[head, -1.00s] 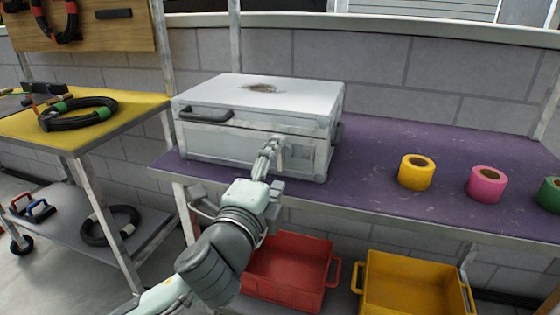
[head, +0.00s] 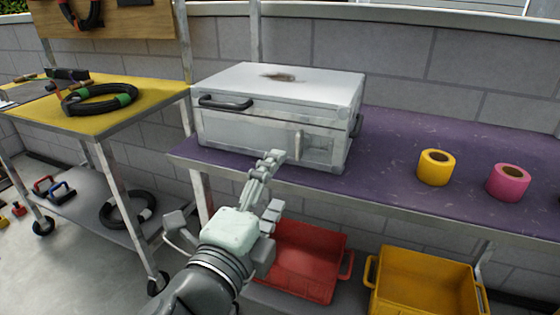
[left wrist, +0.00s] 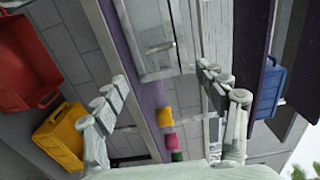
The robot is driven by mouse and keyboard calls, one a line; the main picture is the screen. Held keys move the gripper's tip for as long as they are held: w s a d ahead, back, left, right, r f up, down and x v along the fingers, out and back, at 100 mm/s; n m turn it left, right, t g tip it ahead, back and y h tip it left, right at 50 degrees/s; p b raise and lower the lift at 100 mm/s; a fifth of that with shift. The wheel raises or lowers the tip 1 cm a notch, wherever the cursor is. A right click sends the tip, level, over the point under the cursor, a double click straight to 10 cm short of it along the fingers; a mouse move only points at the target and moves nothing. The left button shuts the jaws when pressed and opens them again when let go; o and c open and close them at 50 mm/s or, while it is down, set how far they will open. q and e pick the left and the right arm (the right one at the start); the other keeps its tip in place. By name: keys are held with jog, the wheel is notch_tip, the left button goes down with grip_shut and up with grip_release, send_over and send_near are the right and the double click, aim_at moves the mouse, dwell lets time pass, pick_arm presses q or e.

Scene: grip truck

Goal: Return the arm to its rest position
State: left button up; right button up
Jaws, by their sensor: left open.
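My left gripper (head: 268,184) is open and empty in the head view, in front of the purple table's front edge and low on the near side of the grey case (head: 235,122). Its upper fingertip overlaps the case's lower front in the picture; I cannot tell the exact gap. In the left wrist view the gripper (left wrist: 162,88) has its two fingers spread wide, with nothing between them. The case is closed, with a dark handle (head: 226,103) and a pale latch (head: 299,141) on its front. My right gripper is in neither view.
The purple table (head: 400,150) carries yellow tape (head: 435,167) and pink tape (head: 508,182). A red crate (head: 305,262) and a yellow crate (head: 425,285) stand below. A yellow-topped cart (head: 60,122) with coiled cables is at left. Floor between cart and my arm is clear.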

aim_at(299, 150)
pick_arm(q)
jog(key=x, duration=1.2)
jog(key=shift+s, duration=0.15)
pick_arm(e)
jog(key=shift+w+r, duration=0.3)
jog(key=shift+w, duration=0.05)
